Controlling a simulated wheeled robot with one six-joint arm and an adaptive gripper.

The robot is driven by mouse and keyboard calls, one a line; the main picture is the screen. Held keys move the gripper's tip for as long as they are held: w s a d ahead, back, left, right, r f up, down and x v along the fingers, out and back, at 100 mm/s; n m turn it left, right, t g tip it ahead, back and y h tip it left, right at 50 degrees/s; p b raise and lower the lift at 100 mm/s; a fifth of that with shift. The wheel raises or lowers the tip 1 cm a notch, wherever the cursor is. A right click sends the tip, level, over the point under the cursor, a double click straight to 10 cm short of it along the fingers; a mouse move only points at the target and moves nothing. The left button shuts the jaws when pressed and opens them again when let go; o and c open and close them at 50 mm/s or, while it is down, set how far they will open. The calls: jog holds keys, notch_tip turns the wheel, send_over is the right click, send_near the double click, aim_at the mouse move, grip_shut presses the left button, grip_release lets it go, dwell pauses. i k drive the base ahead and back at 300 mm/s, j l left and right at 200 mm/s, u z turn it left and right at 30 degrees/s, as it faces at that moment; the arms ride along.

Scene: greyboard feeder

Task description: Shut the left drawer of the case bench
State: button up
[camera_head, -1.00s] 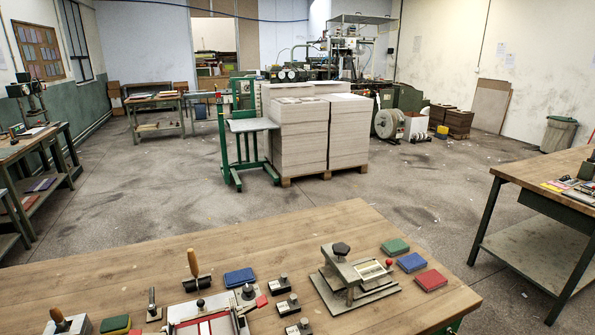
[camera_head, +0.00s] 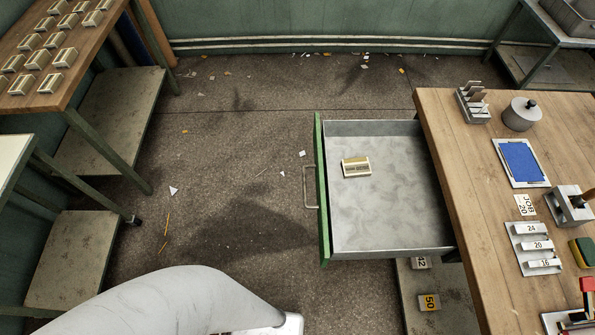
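One drawer (camera_head: 390,222) of the wooden-topped bench (camera_head: 455,165) stands pulled out in the camera_head view. It has a green front (camera_head: 320,190) with a grey metal handle (camera_head: 309,187) on its left side, and a grey metal inside. A small cream block with dark lettering (camera_head: 356,168) lies in it. I cannot tell from this view whether it is the left drawer. A pale rounded part of my arm shows at the bottom. My gripper itself is not in view.
The floor (camera_head: 235,150) left of the drawer is clear but for paper scraps. A bench with several small blocks (camera_head: 38,58) stands at upper left. Numbered blocks (camera_head: 530,229), a blue pad (camera_head: 523,162) and a round grey weight (camera_head: 521,114) lie on the wooden top.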

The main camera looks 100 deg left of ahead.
aim_at(400, 209)
jog(key=l+u, duration=0.1)
jog(key=u, duration=1.45)
jog(key=j+u, duration=0.15)
jog(key=u, duration=0.15)
jog(key=i+l+u, duration=0.2)
